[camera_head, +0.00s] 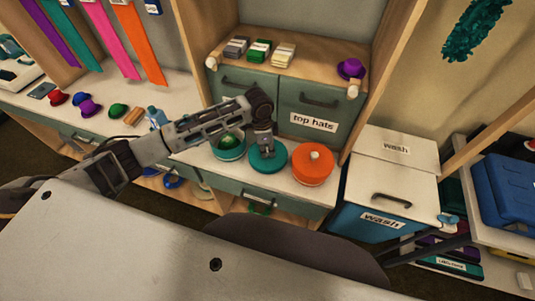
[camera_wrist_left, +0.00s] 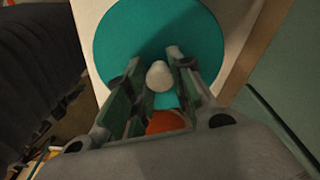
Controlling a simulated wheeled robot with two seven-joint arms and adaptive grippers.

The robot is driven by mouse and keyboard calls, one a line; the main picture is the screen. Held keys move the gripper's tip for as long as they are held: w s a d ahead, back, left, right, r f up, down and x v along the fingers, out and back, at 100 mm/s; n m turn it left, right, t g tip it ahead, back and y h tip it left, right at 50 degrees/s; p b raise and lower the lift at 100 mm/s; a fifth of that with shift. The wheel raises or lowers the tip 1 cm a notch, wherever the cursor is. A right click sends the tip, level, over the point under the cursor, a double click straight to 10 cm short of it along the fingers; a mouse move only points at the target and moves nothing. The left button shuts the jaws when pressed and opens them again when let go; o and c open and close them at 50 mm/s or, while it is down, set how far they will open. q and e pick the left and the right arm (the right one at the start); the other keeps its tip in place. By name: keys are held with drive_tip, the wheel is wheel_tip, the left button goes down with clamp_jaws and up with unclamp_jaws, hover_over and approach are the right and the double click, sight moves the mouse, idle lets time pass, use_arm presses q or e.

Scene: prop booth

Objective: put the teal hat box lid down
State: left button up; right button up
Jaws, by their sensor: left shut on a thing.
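The teal hat box lid (camera_head: 268,163) is a flat round disc at the shelf's front, between an open teal box and an orange box. In the left wrist view the lid (camera_wrist_left: 125,40) fills the upper middle, with a pale knob (camera_wrist_left: 159,76) on top. My left gripper (camera_head: 266,150) reaches down over the lid; in the wrist view its fingers (camera_wrist_left: 160,82) are shut on the knob from both sides. I cannot tell whether the lid touches the shelf. The open teal hat box (camera_head: 229,154) holds a green hat (camera_head: 230,140). My right gripper is not in view.
The orange hat box (camera_head: 313,168) with a pale knob stands close right of the lid. Drawers labelled "top hats" (camera_head: 312,122) rise behind. Several small hats lie on the left counter. A blue and white "wash" bin (camera_head: 395,170) stands at right.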

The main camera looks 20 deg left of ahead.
use_arm(q)
drive_tip(key=shift+f, duration=0.1)
drive_tip(key=shift+f, duration=1.8)
drive_tip(key=o, duration=0.9)
drive_tip(key=shift+f, duration=0.1)
drive_tip(key=shift+s+a+r, duration=0.1)
drive_tip(key=shift+a+r, duration=0.15)
drive_tip(key=shift+r, duration=1.8)
drive_tip(key=shift+s+a+r, duration=0.1)
drive_tip(key=shift+a+r, duration=0.1)
drive_tip(key=shift+r, duration=1.8)
drive_tip(key=shift+s+a+r, duration=0.1)
drive_tip(key=shift+a+r, duration=0.15)
drive_tip(key=shift+r, duration=1.8)
drive_tip(key=shift+d, duration=0.1)
